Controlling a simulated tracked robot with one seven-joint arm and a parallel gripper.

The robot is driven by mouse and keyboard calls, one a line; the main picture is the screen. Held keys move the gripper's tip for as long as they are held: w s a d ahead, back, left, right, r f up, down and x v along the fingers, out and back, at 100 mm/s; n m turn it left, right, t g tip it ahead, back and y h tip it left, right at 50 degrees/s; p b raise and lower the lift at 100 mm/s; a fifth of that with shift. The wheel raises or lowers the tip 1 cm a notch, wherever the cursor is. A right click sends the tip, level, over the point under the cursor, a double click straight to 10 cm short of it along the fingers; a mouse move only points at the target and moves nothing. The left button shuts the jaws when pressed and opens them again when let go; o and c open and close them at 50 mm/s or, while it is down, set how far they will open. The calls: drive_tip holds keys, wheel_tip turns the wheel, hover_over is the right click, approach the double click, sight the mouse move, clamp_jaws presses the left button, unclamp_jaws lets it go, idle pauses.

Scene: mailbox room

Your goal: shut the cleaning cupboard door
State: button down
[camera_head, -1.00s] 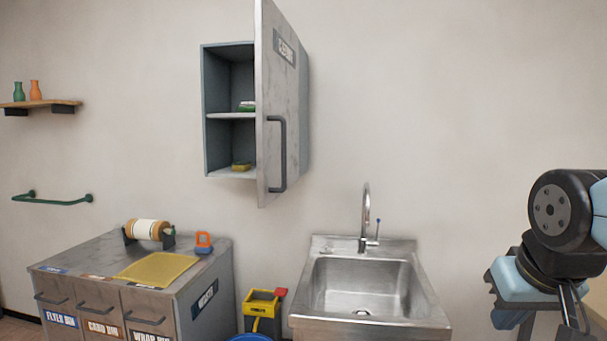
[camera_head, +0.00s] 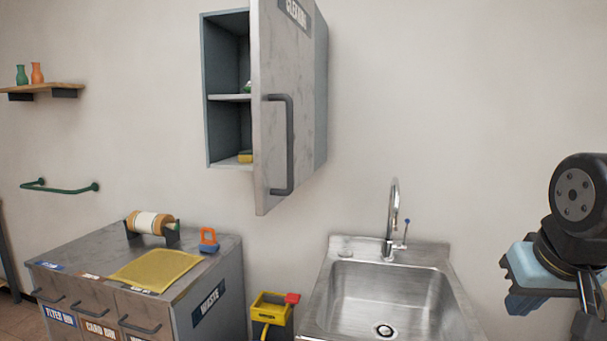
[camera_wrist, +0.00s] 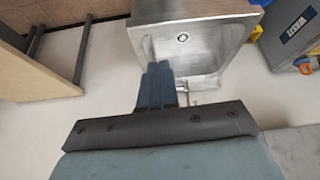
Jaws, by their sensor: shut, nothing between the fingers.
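The cleaning cupboard (camera_head: 228,130) hangs on the wall, left of centre in the head view. Its grey marbled door (camera_head: 271,140) stands open, swung out toward me, and carries a dark bar handle (camera_head: 289,145). A yellow sponge (camera_head: 245,156) lies on the cupboard floor, and something green on the shelf is mostly hidden by the door. My gripper (camera_wrist: 156,68) shows in the wrist view with its dark blue fingers together and nothing between them. It is apart from the door, which is not in the wrist view.
A steel sink (camera_head: 385,300) with a tall tap (camera_head: 394,220) stands below and right of the cupboard. A drawer counter (camera_head: 90,260) with a paper roll (camera_head: 152,223) is at lower left. A yellow bucket (camera_head: 270,308) stands between them. The wall right of the cupboard is bare.

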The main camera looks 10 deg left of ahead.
drive_tip(key=w+a+r+m+g+y, duration=0.15)
drive_tip(key=w+a+r+y, duration=0.35)
drive_tip(key=w+a+r, duration=0.65)
drive_tip(key=w+a+r+g+y, duration=0.35)
drive_tip(key=w+a+r, duration=0.45)
drive_tip(key=a, duration=0.6)
approach(282, 186)
wheel_tip(282, 186, down, 5)
drive_tip(key=a, duration=0.2)
drive_tip(key=shift+w+a+r+t+y, duration=0.15)
drive_tip(key=shift+a+y, duration=0.1)
drive_tip(key=shift+a, duration=0.2)
drive_tip(key=shift+w+a+r+t+y, duration=0.1)
drive_tip(key=shift+a+t+y, duration=0.1)
drive_tip(key=shift+a, duration=0.25)
